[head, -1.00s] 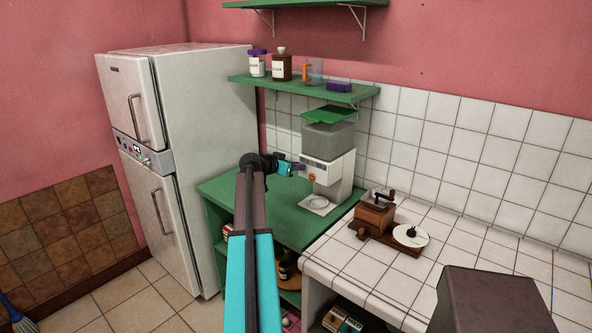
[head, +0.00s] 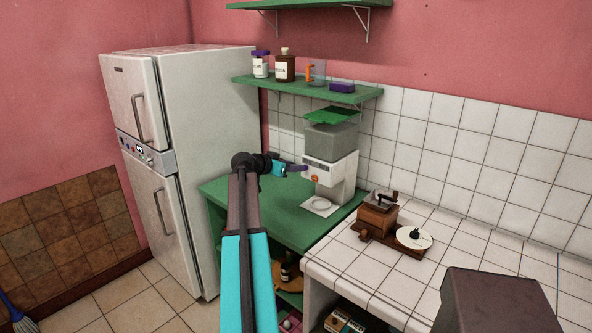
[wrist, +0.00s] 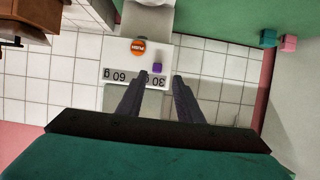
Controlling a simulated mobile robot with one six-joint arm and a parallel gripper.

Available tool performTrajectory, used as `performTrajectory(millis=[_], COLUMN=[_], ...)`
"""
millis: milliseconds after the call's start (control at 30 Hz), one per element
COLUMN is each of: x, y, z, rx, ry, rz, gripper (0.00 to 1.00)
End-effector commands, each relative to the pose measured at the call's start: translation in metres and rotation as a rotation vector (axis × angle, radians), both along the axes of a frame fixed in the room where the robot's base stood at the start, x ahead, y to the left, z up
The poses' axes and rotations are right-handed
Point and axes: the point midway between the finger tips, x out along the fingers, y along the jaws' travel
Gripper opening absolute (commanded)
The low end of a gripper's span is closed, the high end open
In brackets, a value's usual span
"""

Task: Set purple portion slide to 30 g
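The white dispenser (head: 337,180) with a grey clear hopper stands on the green counter. Its front shows in the wrist view, upside down, with an orange button (wrist: 138,47) and a printed scale (wrist: 135,76) reading 30 and 60 g. The purple portion slide (wrist: 158,67) is a small block beside the 30 mark, away from 60; its exact alignment is hard to tell. My gripper (wrist: 161,77) is open, its dark fingers apart with the slide between or just beyond their tips. I cannot tell contact. In the head view my gripper (head: 303,168) is at the dispenser's front.
A green shelf (head: 300,90) with jars and a purple box (head: 342,87) is above. A coffee grinder (head: 377,215) stands on the tiled counter to the right. A white fridge (head: 205,150) is on the left.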

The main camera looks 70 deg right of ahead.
Motion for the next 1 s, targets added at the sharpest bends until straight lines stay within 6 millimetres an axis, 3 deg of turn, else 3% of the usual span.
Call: performTrajectory(millis=[500,700,1000], x=[0.032,0.037,0.038], y=[0.069,0.08,0.082], z=[0.029,0.035,0.037], rx=[-0.001,0.0,0.0], ry=[-0.002,-0.002,-0.002], rz=[0.003,0.001,0.001], gripper=[0.33,0.33,0.33])
